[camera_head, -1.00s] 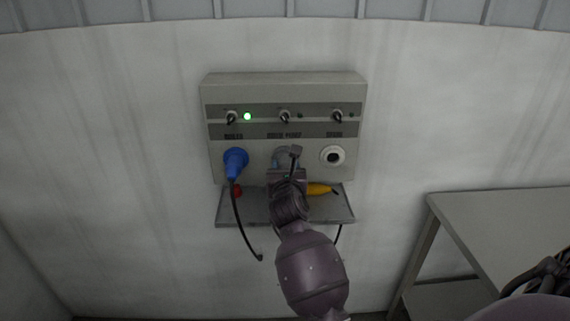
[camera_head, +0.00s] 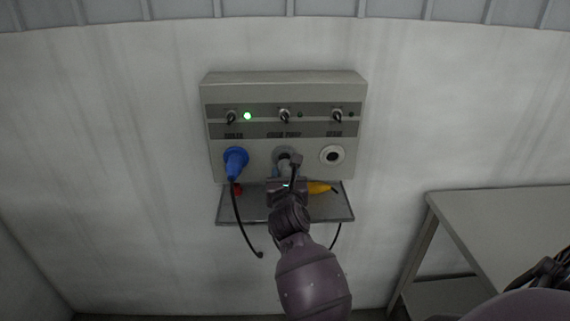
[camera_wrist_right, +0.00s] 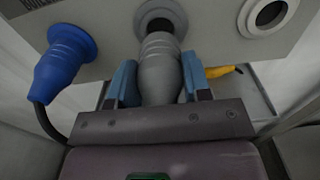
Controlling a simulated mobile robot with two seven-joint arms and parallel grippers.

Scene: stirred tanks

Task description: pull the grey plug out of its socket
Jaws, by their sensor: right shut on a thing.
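The grey plug (camera_wrist_right: 160,65) is between the blue fingertips of my right gripper (camera_wrist_right: 158,82), which is shut on it. In the wrist view the plug's front end is just in front of the middle socket (camera_wrist_right: 161,16), whose dark opening shows above it. Whether the tip is fully clear of the socket I cannot tell. In the head view my right gripper (camera_head: 285,178) is below the middle socket (camera_head: 283,152) and hides most of the plug.
A blue plug (camera_head: 235,162) sits in the left socket, its black cord hanging down. The right socket (camera_head: 332,156) is empty. A shelf (camera_head: 335,212) under the panel (camera_head: 218,92) bears a yellow plug (camera_head: 318,187) and a red thing (camera_head: 237,189). A table (camera_head: 500,220) stands right.

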